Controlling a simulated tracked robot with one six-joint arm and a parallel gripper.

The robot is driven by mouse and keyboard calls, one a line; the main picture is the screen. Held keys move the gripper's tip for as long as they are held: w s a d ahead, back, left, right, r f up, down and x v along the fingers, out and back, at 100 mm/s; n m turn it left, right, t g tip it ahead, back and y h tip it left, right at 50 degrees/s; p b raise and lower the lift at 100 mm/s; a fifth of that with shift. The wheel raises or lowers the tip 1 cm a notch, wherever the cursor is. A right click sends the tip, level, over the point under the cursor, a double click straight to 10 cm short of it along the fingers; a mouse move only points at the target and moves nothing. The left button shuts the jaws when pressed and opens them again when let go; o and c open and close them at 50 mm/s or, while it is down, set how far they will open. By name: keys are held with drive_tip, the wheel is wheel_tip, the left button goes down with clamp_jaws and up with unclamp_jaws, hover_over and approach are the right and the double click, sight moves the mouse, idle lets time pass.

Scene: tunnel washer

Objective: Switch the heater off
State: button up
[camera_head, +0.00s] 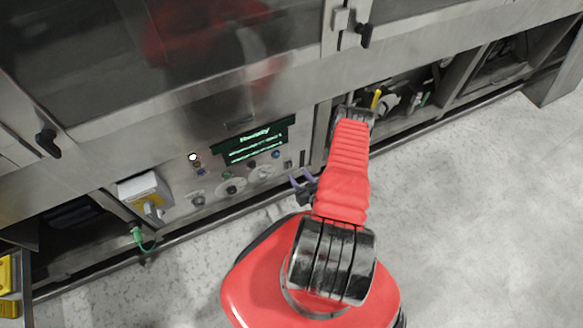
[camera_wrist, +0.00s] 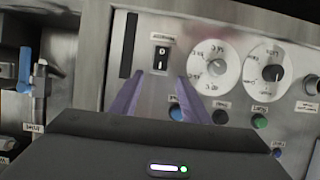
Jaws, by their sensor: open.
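The control panel (camera_head: 215,182) is on the machine's front, left of my arm, with a lit green display (camera_head: 252,142). In the wrist view, a black rocker switch (camera_wrist: 161,58) sits in a light plate on the panel; its small label is unreadable, so I cannot tell whether it is the heater switch. My gripper (camera_head: 303,180) has two purple fingers, which also show in the wrist view (camera_wrist: 160,76). They are apart and empty, one on each side of the switch in the picture. Contact with the panel cannot be seen.
Two white-faced dials, a left one (camera_wrist: 213,67) and a right one (camera_wrist: 268,72), sit beside the switch. A blue button (camera_wrist: 176,112) and a green button (camera_wrist: 259,121) are nearby. A blue-handled valve (camera_wrist: 24,70) is at the left. Open floor (camera_head: 470,220) lies to the right.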

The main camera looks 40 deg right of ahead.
sight(289, 164)
drive_tip(key=x, duration=0.7)
drive_tip(key=shift+w+d+f, duration=0.1)
drive_tip(key=shift+w, duration=0.15)
drive_tip(key=shift+c, duration=0.2)
drive_tip(key=c, duration=1)
drive_tip(key=shift+s+f+t, duration=0.1)
drive_tip(key=shift+f+t, duration=0.05)
drive_tip(key=shift+t, duration=0.15)
drive_tip(key=shift+s+f+t+h, duration=0.2)
drive_tip(key=shift+t+h, duration=0.1)
drive_tip(key=shift+t, duration=0.5)
